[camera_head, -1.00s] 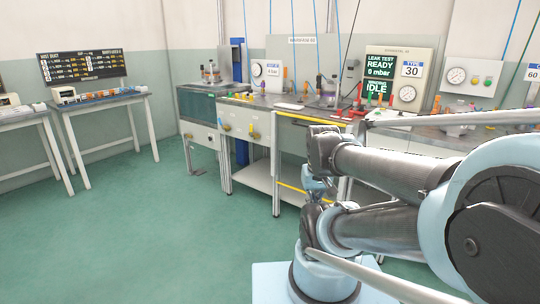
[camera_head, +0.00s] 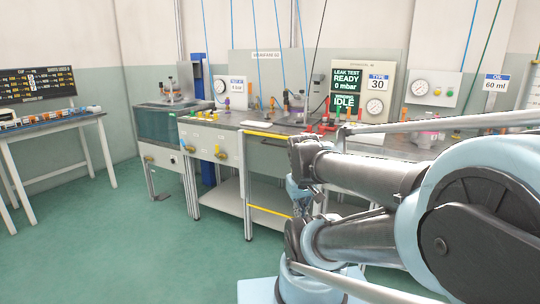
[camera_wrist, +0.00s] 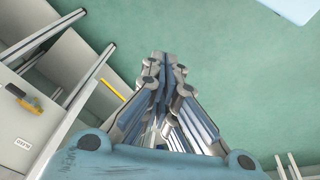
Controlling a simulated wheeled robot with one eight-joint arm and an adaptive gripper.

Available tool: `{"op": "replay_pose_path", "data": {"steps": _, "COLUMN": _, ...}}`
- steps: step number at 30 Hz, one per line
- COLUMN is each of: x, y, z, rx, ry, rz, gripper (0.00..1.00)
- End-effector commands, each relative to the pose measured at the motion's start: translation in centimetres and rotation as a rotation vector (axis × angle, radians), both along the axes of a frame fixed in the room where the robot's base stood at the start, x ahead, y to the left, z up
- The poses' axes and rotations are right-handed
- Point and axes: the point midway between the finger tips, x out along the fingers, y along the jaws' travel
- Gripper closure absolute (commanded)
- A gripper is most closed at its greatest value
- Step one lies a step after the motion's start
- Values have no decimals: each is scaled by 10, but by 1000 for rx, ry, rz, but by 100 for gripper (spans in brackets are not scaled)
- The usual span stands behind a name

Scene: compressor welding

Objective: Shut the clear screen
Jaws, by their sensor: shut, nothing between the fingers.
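My gripper (camera_wrist: 165,60) is shut and empty in the wrist view, pointing down over open green floor. In the head view my arm folds in front of the benches, and the fingertips cannot be made out. A dark greenish see-through panel (camera_head: 165,125) forms the front of the box at the left end of the bench row. Yellow bars (camera_head: 266,135) edge an opening in the middle bench. I cannot tell for certain which of these is the clear screen, or how far it stands open. My gripper touches neither.
The middle bench (camera_head: 215,137) has valves on its front and an open lower shelf. A leak test display (camera_head: 346,88) stands behind it. A side table (camera_head: 50,124) is at the far left. The green floor (camera_head: 130,235) is clear at the left front.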

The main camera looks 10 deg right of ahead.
Motion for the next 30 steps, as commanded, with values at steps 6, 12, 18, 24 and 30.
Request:
{"op": "replay_pose_path", "data": {"steps": 6, "x": 50, "y": -22, "z": 19, "rx": -170, "ry": -20, "rz": 191, "gripper": 100}}
{"op": "replay_pose_path", "data": {"steps": 12, "x": 100, "y": -36, "z": 31, "rx": -336, "ry": -25, "rz": 381, "gripper": 100}}
{"op": "replay_pose_path", "data": {"steps": 18, "x": 154, "y": -44, "z": 42, "rx": -508, "ry": -16, "rz": 569, "gripper": 100}}
{"op": "replay_pose_path", "data": {"steps": 24, "x": 208, "y": -45, "z": 48, "rx": -682, "ry": 7, "rz": 752, "gripper": 100}}
{"op": "replay_pose_path", "data": {"steps": 30, "x": 261, "y": -41, "z": 50, "rx": -862, "ry": 46, "rz": 930, "gripper": 100}}
